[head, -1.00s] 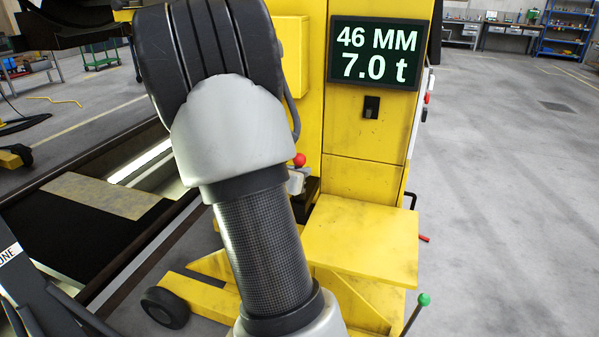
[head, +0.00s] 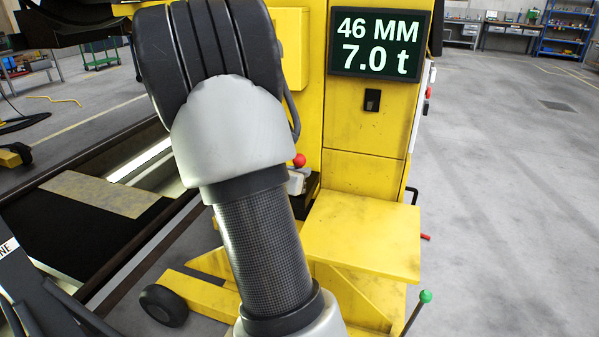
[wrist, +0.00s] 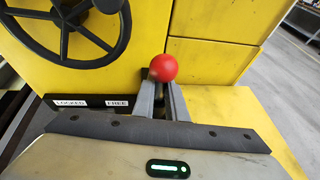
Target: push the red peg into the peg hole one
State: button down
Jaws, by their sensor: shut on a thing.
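The red peg shows as a round red ball head (wrist: 163,68) in the wrist view. It also shows in the head view (head: 299,160), just past my arm. My gripper (wrist: 160,90) has its two grey fingers close together, one on each side below the ball, and is shut on the red peg. The peg's shaft is hidden behind the fingers and the ball. In the head view my arm covers most of the gripper. A strip with LOCKED and FREE labels (wrist: 92,102) lies left of the fingers. I cannot make out peg hole one.
The yellow jack column (head: 365,130) stands close by, with a display (head: 378,46) reading 46 MM and 7.0 t. A black handwheel (wrist: 62,25) is left of the peg. A yellow shelf (head: 365,230) juts out at the right. Open floor lies further right.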

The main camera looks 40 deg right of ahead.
jog(key=shift+f+b, duration=0.5)
jog(key=shift+f, duration=0.1)
jog(key=c, duration=1.7)
grip_release()
jog(key=p+v, duration=0.4)
jog(key=v, duration=1.3)
jog(key=shift+a+r, duration=0.15)
jog(key=shift+a, duration=0.1)
